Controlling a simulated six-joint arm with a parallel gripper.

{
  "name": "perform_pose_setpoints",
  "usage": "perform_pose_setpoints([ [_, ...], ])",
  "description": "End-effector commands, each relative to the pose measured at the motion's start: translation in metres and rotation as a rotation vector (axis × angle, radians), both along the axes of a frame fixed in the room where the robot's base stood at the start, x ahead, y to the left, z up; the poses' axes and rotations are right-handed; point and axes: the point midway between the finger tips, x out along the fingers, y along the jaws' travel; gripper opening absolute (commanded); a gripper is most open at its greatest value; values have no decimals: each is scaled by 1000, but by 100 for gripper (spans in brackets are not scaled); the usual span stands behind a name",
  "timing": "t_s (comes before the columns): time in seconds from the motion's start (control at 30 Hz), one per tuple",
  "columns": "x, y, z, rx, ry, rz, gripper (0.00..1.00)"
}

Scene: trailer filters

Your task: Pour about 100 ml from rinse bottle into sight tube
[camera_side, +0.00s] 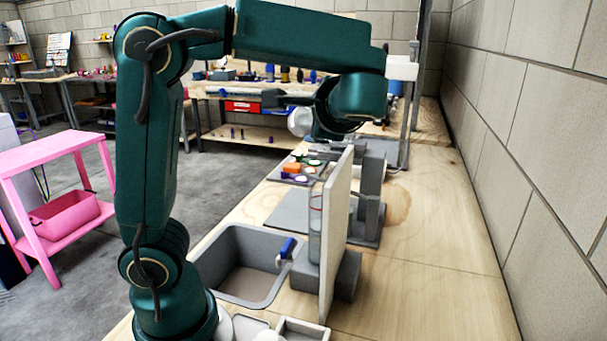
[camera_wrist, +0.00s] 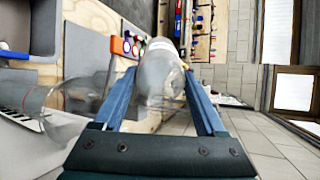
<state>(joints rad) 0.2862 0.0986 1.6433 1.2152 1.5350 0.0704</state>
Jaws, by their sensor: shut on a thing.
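My gripper (camera_wrist: 165,95) is shut on a pale translucent bottle, the rinse bottle (camera_wrist: 160,72), which sits between its two blue fingers. In the side view a whitish rounded part of the bottle (camera_side: 299,122) shows beside my wrist, and the arm hides the rest. The bottle looks tilted, but its liquid level cannot be made out. The sight tube (camera_side: 315,226) is a clear upright tube in front of a pale board, lower than my gripper. In the wrist view a clear tube (camera_wrist: 38,97) shows at the left, apart from the bottle. No stream of liquid is visible.
A grey sink (camera_side: 222,258) lies left of the tube, with a blue-handled valve (camera_side: 287,248) at its edge. A tall pale board (camera_side: 336,235) and a grey stand (camera_side: 369,200) are close by. Small coloured parts (camera_side: 296,170) lie behind. The right bench top is clear.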

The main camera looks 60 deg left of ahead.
Motion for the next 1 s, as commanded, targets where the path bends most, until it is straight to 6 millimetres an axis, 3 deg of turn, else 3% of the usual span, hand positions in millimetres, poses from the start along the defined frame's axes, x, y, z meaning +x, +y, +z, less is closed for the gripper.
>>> perform_pose_setpoints([
  [1.0,0,-2,3,62,-14,-1,0],
])
